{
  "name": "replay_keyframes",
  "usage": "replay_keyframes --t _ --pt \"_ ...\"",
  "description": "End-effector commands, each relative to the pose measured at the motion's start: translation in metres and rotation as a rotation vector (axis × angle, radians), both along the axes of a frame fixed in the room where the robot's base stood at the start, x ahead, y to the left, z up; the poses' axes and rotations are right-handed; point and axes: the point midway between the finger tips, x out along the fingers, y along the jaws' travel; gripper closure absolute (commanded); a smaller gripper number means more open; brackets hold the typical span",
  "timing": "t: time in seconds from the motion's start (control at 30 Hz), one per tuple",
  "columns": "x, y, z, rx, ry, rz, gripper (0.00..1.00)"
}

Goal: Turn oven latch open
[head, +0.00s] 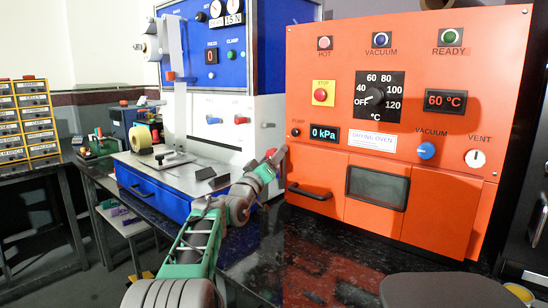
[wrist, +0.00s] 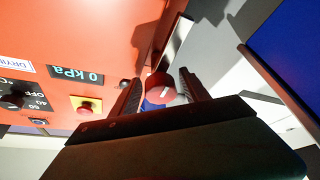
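The orange drying oven (head: 340,60) stands at the right in the head view. Its lower front has a dark window (head: 377,188) and a black handle (head: 310,191). In the wrist view a round red knob with a white mark (wrist: 159,88), which looks like the latch, sits between my fingers. My gripper (wrist: 160,90) is open around it, with small gaps visible on both sides. In the head view my gripper (head: 274,158) is at the oven's left edge, level with the pump button, and hides most of the knob.
A blue and white press machine (head: 205,125) stands left of the oven, close to my arm. The yellow and red stop button (head: 323,93) and the 0 kPa display (head: 324,133) are nearby on the oven front.

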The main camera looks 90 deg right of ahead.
Motion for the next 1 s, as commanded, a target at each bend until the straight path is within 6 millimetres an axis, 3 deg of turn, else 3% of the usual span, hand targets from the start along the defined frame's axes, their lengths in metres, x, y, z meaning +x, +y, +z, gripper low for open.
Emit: replay_keyframes --t 0.33,0.7,1.0 --pt "0.002 0.003 0.0 -0.001 0.0 0.001 0.41" --pt "0.027 0.06 -0.021 0.001 0.0 0.001 0.41" --pt "0.029 0.068 -0.025 -0.001 0.001 -0.001 0.41"
